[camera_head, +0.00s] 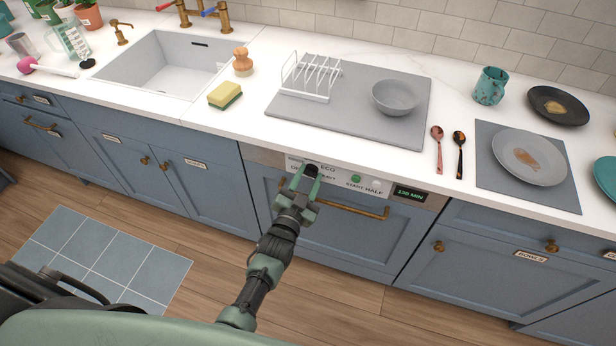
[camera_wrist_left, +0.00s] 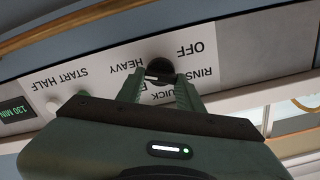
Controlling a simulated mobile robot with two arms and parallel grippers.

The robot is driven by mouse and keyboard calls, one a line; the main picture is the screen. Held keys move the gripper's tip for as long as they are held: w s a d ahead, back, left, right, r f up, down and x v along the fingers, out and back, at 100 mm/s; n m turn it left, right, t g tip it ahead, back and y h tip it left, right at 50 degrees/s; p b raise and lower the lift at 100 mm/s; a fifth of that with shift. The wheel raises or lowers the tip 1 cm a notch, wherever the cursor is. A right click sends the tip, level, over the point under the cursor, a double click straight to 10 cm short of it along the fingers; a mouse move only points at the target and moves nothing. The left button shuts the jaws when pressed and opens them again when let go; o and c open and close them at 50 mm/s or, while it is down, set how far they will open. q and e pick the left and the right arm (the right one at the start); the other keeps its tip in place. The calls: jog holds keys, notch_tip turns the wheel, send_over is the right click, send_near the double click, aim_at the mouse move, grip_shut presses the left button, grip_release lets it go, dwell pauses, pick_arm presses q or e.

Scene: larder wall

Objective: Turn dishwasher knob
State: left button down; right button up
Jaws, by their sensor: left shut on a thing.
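The dishwasher (camera_head: 345,235) is built into the blue cabinets under the counter, with a brass bar handle (camera_head: 350,211). Its control panel (camera_head: 376,187) carries labels such as ECO, START and HALF, and a display reading 130 MIN. My left gripper (camera_head: 309,172) is at the panel's left part and covers the knob in the head view. In the left wrist view, the dark round knob (camera_wrist_left: 160,70) sits between the fingertips of my left gripper (camera_wrist_left: 161,80), which are shut on it. The labels OFF, RINSE, QUICK and HEAVY surround it. My right gripper is not in view.
The brass handle runs just below the panel, close to my left gripper. Above, the counter holds a grey mat (camera_head: 345,125) with a rack (camera_head: 311,77) and a bowl (camera_head: 395,97). A sponge (camera_head: 225,95) lies near the sink (camera_head: 165,62).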

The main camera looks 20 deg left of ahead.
pick_arm(q)
jog(key=shift+f+m, duration=0.15)
jog(key=shift+m, duration=0.55)
jog(key=c, duration=0.9)
grip_release()
jog(key=s, duration=0.8)
jog(key=shift+a+b, duration=0.1)
jog(key=shift+b, duration=0.25)
